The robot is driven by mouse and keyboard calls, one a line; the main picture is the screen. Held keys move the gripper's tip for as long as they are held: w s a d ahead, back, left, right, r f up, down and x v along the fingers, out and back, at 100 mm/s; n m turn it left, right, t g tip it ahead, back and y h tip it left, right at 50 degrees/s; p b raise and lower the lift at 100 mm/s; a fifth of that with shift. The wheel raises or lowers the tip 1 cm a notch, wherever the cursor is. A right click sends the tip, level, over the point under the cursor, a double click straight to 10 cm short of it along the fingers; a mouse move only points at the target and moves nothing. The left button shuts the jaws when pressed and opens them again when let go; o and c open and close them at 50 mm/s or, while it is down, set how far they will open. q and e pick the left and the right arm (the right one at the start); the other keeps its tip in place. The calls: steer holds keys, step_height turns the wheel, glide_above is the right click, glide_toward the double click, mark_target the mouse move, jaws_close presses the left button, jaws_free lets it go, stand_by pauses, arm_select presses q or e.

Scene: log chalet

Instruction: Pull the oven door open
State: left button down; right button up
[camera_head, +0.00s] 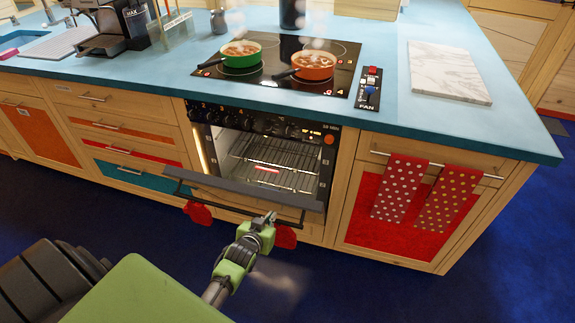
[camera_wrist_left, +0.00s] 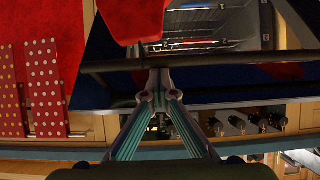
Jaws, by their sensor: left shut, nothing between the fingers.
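The oven (camera_head: 262,150) is set in the wooden kitchen island. Its door (camera_head: 250,194) is tilted outward and down, partly open, and the lit inside with its wire racks (camera_head: 270,165) shows above it. The dark bar handle (camera_head: 185,182) runs along the door's front. My left gripper (camera_head: 270,216) is shut and empty at the right part of the door front, close to the handle. In the left wrist view its fingertips (camera_wrist_left: 159,74) meet beside a dark bar (camera_wrist_left: 215,63); whether they touch it I cannot tell. My right gripper is not in view.
Red mitt-like cloths (camera_head: 198,212) hang at the door front, one beside my left gripper (camera_head: 285,237). Dotted towels (camera_head: 400,185) hang at the right cabinet. A green pan (camera_head: 241,62) and an orange pan (camera_head: 314,74) stand on the hob. The blue floor in front looks clear.

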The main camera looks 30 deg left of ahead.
arm_select(q)
steer(key=s+d+f+b, duration=0.1)
steer(key=s+f, duration=0.4)
steer(key=shift+d, duration=0.15)
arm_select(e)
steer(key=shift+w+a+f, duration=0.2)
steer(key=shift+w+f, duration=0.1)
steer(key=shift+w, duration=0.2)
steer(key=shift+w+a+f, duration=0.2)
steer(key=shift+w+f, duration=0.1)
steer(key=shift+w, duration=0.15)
arm_select(q)
steer(key=shift+s, duration=0.15)
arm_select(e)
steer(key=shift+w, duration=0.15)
